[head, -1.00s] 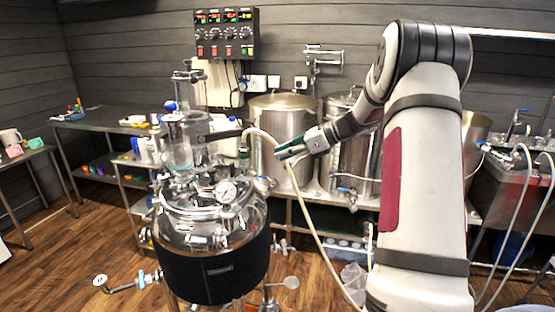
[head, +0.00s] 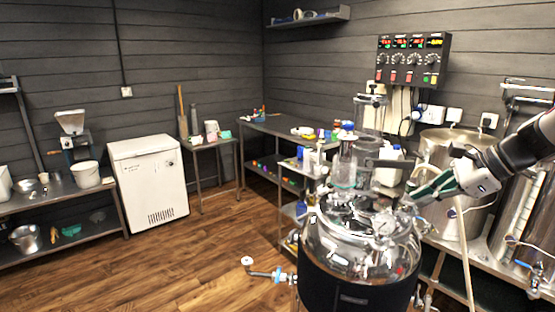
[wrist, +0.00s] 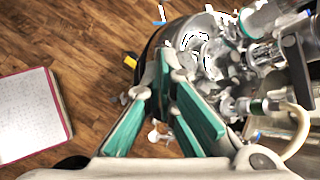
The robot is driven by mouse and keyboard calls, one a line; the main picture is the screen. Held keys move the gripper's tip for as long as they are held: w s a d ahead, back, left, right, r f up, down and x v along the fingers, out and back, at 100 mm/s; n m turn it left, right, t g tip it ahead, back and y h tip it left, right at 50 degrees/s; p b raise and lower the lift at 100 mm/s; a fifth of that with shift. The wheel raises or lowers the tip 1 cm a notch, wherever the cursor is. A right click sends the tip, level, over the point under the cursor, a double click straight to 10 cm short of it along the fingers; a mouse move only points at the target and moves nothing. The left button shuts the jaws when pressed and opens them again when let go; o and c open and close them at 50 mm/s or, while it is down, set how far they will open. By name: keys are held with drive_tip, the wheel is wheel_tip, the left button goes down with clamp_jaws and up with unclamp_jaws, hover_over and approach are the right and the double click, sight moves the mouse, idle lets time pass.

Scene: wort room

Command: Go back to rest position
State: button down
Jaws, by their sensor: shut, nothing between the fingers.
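My gripper (head: 420,194) has green finger pads and reaches in from the right in the head view. It is shut and empty, above the right side of the glass-and-steel vessel (head: 335,245) and apart from the control box on the wall. In the wrist view my gripper (wrist: 166,82) points down, with the wooden floor and the vessel's fittings (wrist: 205,60) beyond it. The gap between the fingertips and those fittings is hard to judge.
A pale hose (head: 463,245) hangs just below my wrist. Steel tanks (head: 455,150) stand behind it at right. The control box (head: 413,60) is on the back wall. A white cabinet (head: 150,175) stands at left. The wooden floor (head: 190,260) is clear at left and front.

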drive_tip(key=s+a+r+n+g+h, duration=0.2)
drive_tip(key=s+a+n, duration=0.4)
drive_tip(key=s+a, duration=0.3)
drive_tip(key=s+a+f+n+h, duration=0.1)
drive_tip(key=s+a+n+h, duration=0.1)
drive_tip(key=s+n, duration=0.5)
drive_tip(key=s+a+f+n+t+h, duration=0.1)
drive_tip(key=s+a+n+h, duration=0.1)
drive_tip(key=s+n, duration=0.5)
drive_tip(key=shift+s+a+n+h, duration=0.3)
drive_tip(key=shift+s+a+n, duration=0.15)
drive_tip(key=shift+s, duration=2.05)
